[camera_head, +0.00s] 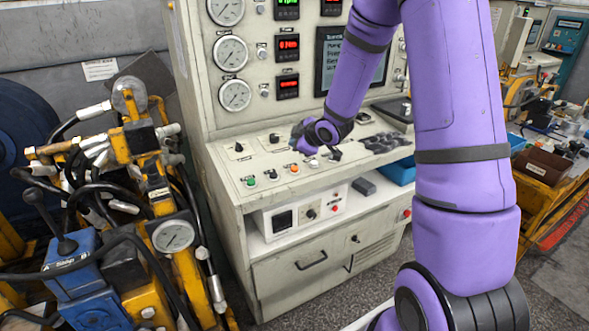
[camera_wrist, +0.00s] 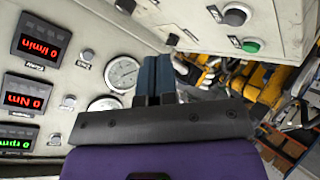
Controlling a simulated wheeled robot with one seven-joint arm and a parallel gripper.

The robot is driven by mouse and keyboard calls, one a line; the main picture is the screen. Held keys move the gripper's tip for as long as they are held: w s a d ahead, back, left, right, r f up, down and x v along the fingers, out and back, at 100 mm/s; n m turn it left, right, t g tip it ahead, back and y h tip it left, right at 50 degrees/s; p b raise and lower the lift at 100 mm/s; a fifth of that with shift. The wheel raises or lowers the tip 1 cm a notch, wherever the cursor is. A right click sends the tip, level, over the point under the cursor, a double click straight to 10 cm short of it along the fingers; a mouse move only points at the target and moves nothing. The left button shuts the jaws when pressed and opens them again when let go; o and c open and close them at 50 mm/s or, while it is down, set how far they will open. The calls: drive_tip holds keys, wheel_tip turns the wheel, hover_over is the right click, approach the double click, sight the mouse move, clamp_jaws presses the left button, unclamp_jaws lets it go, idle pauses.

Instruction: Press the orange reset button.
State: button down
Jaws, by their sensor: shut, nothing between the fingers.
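The orange button (camera_head: 295,168) is on the sloped control desk (camera_head: 225,165) of the beige cabinet, to the right of a green button (camera_head: 251,182) and a dark knob (camera_head: 272,174). My gripper (camera_head: 297,143) is above the desk, a little above the orange button in the head view; I cannot tell the exact gap. In the wrist view my gripper's two blue-grey fingers (camera_wrist: 154,68) are shut together with nothing between them. The green button (camera_wrist: 252,45) shows there at upper right. I do not make out the orange button in the wrist view.
Gauges (camera_head: 235,95) and red displays (camera_head: 288,87) fill the upright panel behind the desk. Dark items (camera_head: 385,142) lie on the desk to the right. A hydraulic machine with hoses (camera_head: 130,190) stands at left. A white box (camera_head: 300,212) sits on a shelf below.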

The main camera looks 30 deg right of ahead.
sight(295, 171)
drive_tip(key=shift+w+f, duration=0.15)
drive_tip(key=shift+f, duration=0.9)
drive_tip(key=shift+w+f, duration=0.2)
drive_tip(key=shift+f, duration=0.9)
drive_tip(key=shift+w+f, duration=0.15)
drive_tip(key=shift+f, duration=0.9)
drive_tip(key=shift+f, duration=0.2)
drive_tip(key=shift+f, duration=0.2)
drive_tip(key=shift+w+f, duration=0.1)
drive_tip(key=shift+f, duration=0.25)
drive_tip(key=shift+r, duration=0.1)
idle(0.5)
drive_tip(key=shift+r, duration=0.65)
drive_tip(key=shift+r, duration=0.1)
drive_tip(key=shift+s+r, duration=0.25)
drive_tip(key=shift+r, duration=0.95)
drive_tip(key=shift+s+r, duration=0.25)
drive_tip(key=shift+r, duration=0.95)
